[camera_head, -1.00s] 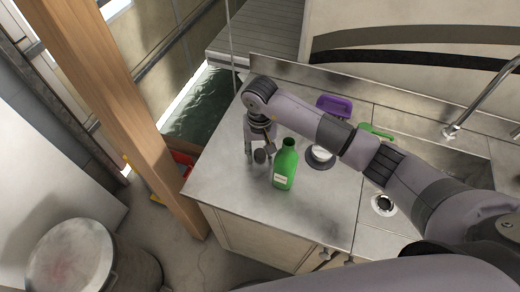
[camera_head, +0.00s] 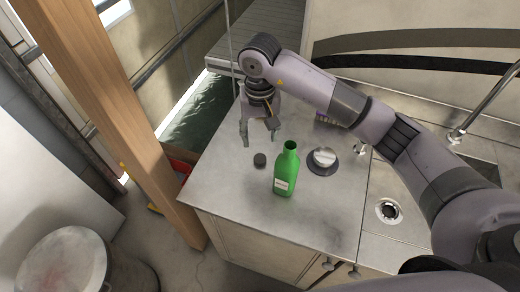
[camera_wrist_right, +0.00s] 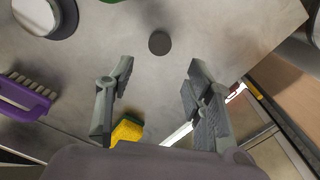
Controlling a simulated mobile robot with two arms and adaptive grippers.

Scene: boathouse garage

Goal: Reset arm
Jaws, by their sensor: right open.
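My right gripper (camera_head: 259,137) is open and empty above the left part of the steel counter (camera_head: 225,185). In the wrist view its two fingers (camera_wrist_right: 160,80) stand apart with nothing between them. A small dark round cap (camera_head: 260,160) lies on the counter below the gripper, apart from it; it also shows in the wrist view (camera_wrist_right: 160,43). A green bottle (camera_head: 285,175) with a pale label stands upright and uncapped to the right of the cap. My left gripper is in neither view.
A shiny round object (camera_head: 324,157) sits on a dark disc right of the bottle. A purple brush (camera_wrist_right: 28,97) and a yellow-green sponge (camera_wrist_right: 127,130) show in the wrist view. A wooden post (camera_head: 125,110) stands left of the counter, a faucet (camera_head: 480,105) and sink at right.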

